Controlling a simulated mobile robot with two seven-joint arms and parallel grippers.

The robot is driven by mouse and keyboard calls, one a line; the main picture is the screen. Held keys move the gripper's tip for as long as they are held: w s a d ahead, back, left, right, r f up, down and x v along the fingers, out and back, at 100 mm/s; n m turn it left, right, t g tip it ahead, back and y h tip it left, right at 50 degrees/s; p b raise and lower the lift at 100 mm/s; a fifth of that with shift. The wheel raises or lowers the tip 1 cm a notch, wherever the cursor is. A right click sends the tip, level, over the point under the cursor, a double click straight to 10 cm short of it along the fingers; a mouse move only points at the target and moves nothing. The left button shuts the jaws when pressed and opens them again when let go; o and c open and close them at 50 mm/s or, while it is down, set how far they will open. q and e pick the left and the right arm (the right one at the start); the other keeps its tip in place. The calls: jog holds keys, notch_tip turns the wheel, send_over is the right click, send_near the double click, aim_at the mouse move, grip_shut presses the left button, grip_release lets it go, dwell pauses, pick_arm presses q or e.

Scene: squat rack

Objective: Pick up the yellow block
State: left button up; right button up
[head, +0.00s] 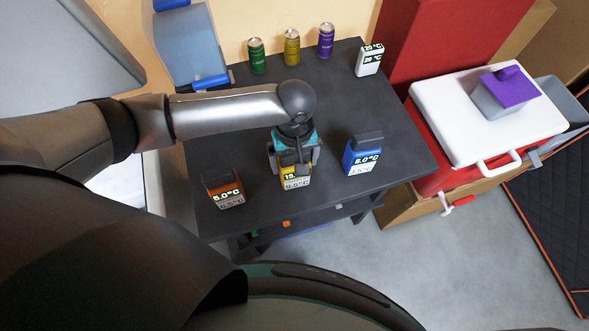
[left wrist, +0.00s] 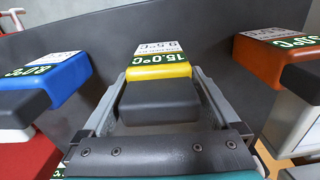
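The gripper partly hides the block in the head view. My right gripper is not in view.
An orange-brown block (head: 223,188) stands to the left and a blue block (head: 362,155) to the right. Green (head: 257,57), yellow (head: 292,48) and purple (head: 326,41) cans and a white block (head: 370,60) stand at the back. A red cooler with a white lid (head: 450,120) is right of the table.

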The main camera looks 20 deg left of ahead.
pick_arm(q)
grip_shut()
dwell(0.6)
